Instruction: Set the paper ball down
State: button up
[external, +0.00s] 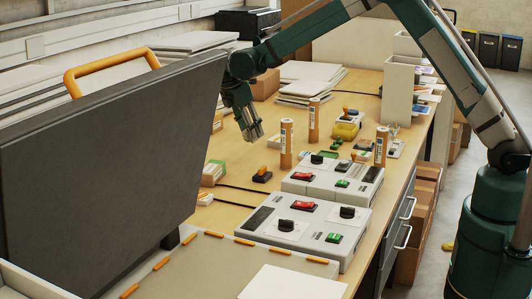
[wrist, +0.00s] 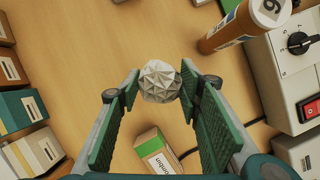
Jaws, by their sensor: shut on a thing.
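The paper ball (wrist: 158,80) is a pale, faceted, crumpled ball in the wrist view. It sits between the two green-padded fingers of my gripper (wrist: 160,84), at their tips. The gripper is shut on it. In the external view my gripper (external: 251,130) hangs above the wooden table (external: 228,150), left of the upright brown tubes. I cannot make out the ball in the external view. The gap between ball and tabletop is hard to judge.
A brown tube (wrist: 245,25) and a grey control box (wrist: 290,60) lie to the right in the wrist view. A green-and-white box (wrist: 155,152) is below the ball, and several cartons (wrist: 25,108) line the left. Bare wood surrounds the ball.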

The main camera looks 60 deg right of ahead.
jog(key=s+a+n+t, duration=0.1)
jog(key=s+a+n, duration=0.1)
jog(key=a, duration=0.5)
jog(key=s+a+n+t, duration=0.1)
jog(key=s+a+n, duration=0.2)
jog(key=a, duration=0.4)
jog(key=s+a+n+t+p, duration=0.1)
jog(key=s+a+n, duration=0.2)
jog(key=a, duration=0.4)
jog(key=shift+s+a, duration=0.2)
jog(key=shift+s, duration=0.4)
jog(key=shift+f, duration=3)
jog(key=shift+f, duration=0.15)
jog(key=shift+f, duration=1.75)
jog(key=shift+f, duration=0.1)
